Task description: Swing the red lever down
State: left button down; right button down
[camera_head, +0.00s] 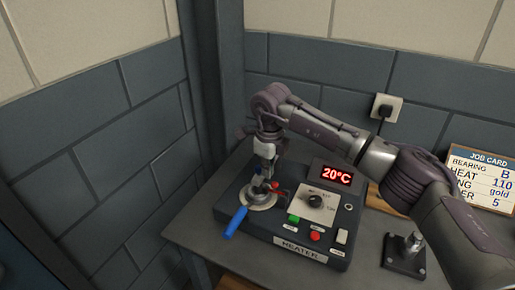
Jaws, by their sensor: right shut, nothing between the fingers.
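My right arm comes in from the right, and its gripper (264,180) points down over the round metal plate on the left of the heater (286,245). The gripper is shut and empty. A small red part (275,185) shows just right of the fingertips, mostly hidden by them; I cannot tell whether it is the red lever or whether the gripper touches it. A lever with a blue handle (235,222) sticks out from the round plate toward the front left. My left gripper is not in view.
The heater also has a red display reading 20°C (337,175), a black knob (316,201), a green button (293,218) and a red button (315,236). A post on a dark base (405,258) and a job card (482,178) are at the right. Walls stand behind and left.

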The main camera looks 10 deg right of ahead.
jog(key=a+r, duration=0.1)
jog(key=r+b, duration=0.1)
jog(key=a+r+b, duration=0.1)
jog(key=shift+w+a+r, duration=0.3)
jog(key=shift+a, duration=0.05)
jog(key=w+a+r+b, duration=0.1)
jog(key=w+a+r, duration=0.1)
jog(key=a+r, duration=0.1)
jog(key=shift+a+r, duration=0.4)
jog(key=shift+r, duration=0.45)
jog(key=shift+w, duration=0.15)
jog(key=shift+f, duration=0.1)
